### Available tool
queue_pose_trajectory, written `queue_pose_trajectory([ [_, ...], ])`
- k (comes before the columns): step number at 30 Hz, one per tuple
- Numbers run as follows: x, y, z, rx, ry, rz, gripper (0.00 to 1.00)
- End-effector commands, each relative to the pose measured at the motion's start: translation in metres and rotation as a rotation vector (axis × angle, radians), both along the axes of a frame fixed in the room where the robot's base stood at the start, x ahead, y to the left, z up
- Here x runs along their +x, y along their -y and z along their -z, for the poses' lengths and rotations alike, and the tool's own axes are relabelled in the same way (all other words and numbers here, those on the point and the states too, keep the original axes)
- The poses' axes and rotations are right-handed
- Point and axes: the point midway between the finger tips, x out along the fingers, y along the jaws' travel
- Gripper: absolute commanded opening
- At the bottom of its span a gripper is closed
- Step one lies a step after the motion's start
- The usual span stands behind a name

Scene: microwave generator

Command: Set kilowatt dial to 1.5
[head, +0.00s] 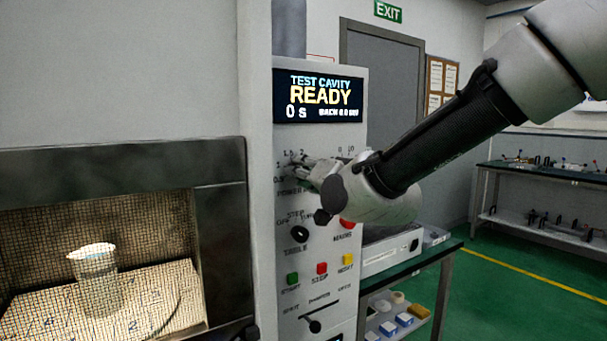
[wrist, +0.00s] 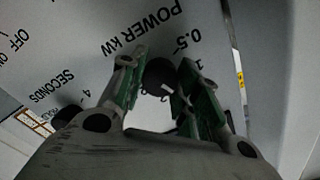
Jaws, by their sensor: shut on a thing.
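The kilowatt dial (wrist: 158,72) is a dark round knob with a short white pointer mark, under the "POWER kW" lettering in the wrist view. The mark faces the lower right of that picture; numbers past 0.5 and 1 are mostly covered by the fingers. My gripper (wrist: 161,82) has its green-padded fingers on either side of the knob, shut on it. In the head view my gripper (head: 318,172) is at the upper dials of the control panel (head: 348,145), and it hides the knob. Labels 0.5, 1, 1.5 and 2 show left of it.
The display (head: 319,96) above reads READY and 0 s. Below are a black knob (head: 300,233), a red round button (head: 347,224), coloured push buttons (head: 321,268) and a lever (head: 314,325). Another dark knob (wrist: 68,117) sits near SECONDS. A beaker (head: 95,280) stands in the cavity at left.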

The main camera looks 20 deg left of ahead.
Motion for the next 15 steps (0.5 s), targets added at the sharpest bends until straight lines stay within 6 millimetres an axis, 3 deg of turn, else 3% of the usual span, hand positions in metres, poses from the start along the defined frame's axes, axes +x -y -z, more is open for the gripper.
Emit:
queue_pose_trajectory([
  [12,0.0001,0.0005,0.0012,0.002,-0.005,0.001,0.08],
  [13,0.0001,0.0005,0.0012,0.002,-0.005,0.001,0.38],
  [15,0.0001,0.0003,0.0011,0.002,-0.005,0.001,0.50],
])
